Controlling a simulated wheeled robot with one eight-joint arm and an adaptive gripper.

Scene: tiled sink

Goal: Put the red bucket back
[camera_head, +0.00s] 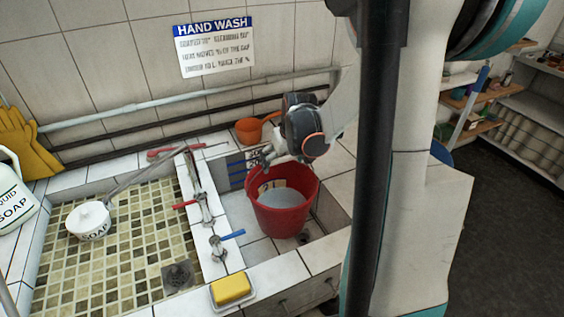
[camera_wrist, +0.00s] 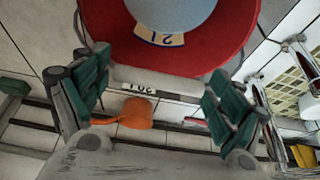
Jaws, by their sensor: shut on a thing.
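The red bucket (camera_head: 283,208) is upright in the small right-hand basin in the head view, with a grey inside. Whether its base touches the basin floor is unclear. It fills the top of the wrist view (camera_wrist: 232,48), where a pale label shows inside it. My gripper (camera_head: 266,157) is at the bucket's back rim. In the wrist view, the green-padded fingers of my gripper (camera_wrist: 157,97) stand either side of a pale bar beside the bucket, and they are shut on the bucket. The exact contact is partly hidden.
Taps with red and blue levers (camera_head: 205,208) stand close left of the bucket. An orange pot (camera_head: 249,131) is on the ledge behind. A yellow sponge (camera_head: 231,288) is in front. A white soap pot (camera_head: 89,221) is in the left basin; yellow gloves (camera_head: 24,145) hang far left.

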